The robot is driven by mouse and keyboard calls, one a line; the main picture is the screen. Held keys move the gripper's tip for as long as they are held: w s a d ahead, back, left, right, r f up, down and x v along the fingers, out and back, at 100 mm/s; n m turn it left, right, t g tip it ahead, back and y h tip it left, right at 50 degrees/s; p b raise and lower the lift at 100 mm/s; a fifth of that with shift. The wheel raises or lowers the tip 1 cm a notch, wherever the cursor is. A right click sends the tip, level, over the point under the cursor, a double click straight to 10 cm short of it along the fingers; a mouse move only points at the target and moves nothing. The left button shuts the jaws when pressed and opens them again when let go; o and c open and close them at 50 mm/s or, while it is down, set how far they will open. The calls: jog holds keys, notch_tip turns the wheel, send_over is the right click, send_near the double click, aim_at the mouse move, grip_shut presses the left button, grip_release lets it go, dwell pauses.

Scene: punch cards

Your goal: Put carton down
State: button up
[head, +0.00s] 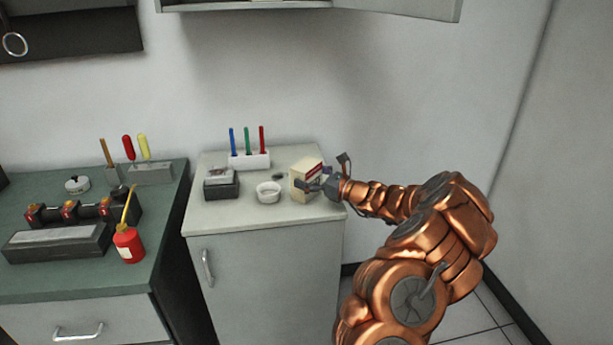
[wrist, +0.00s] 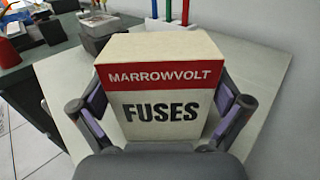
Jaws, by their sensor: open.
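The carton (head: 305,179) is a cream box with a red band, standing upright at the right part of the light cabinet top. In the wrist view the carton (wrist: 165,88) reads "MARROWVOLT FUSES" and fills the middle. My gripper (head: 325,173) reaches in from the right at the carton. In the wrist view the fingers of my gripper (wrist: 160,105) are open, one on each side of the carton. The carton's underside is hidden, but it appears to rest on the cabinet top.
A white round dish (head: 268,192) stands just left of the carton. A dark box (head: 221,184) is farther left, and a white holder (head: 250,160) with blue, green and red sticks is behind. A green-topped bench (head: 165,200) with a red bottle (head: 129,245) stands at left.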

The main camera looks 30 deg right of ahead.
jog(key=b+v, duration=0.1)
jog(key=v, duration=1)
jog(key=shift+s, duration=0.15)
jog(key=a+r+n+g+y, duration=0.3)
jog(key=a+n, duration=0.2)
jog(key=a, duration=0.6)
jog(key=a+r+n+g+y, duration=0.3)
jog(key=a+n, duration=0.2)
jog(key=a, duration=0.6)
jog(key=s+a+n+g+h, duration=0.1)
jog(key=s+a+n+g, duration=0.75)
jog(key=a, duration=0.65)
jog(key=s+a+f+n+g+h, duration=0.1)
jog(key=s+a+f+n+h, duration=0.15)
jog(key=s, duration=0.45)
jog(key=s+a+f+n+g+h, duration=0.2)
jog(key=s+n, duration=0.2)
jog(key=s, duration=0.3)
jog(key=s+d+f+n+h, duration=0.3)
jog(key=s+d+n+h, duration=0.3)
jog(key=s, duration=0.8)
jog(key=d+g+h, duration=0.1)
jog(key=d, duration=0.2)
jog(key=shift+f+n, duration=0.2)
jog(key=shift+n, duration=0.1)
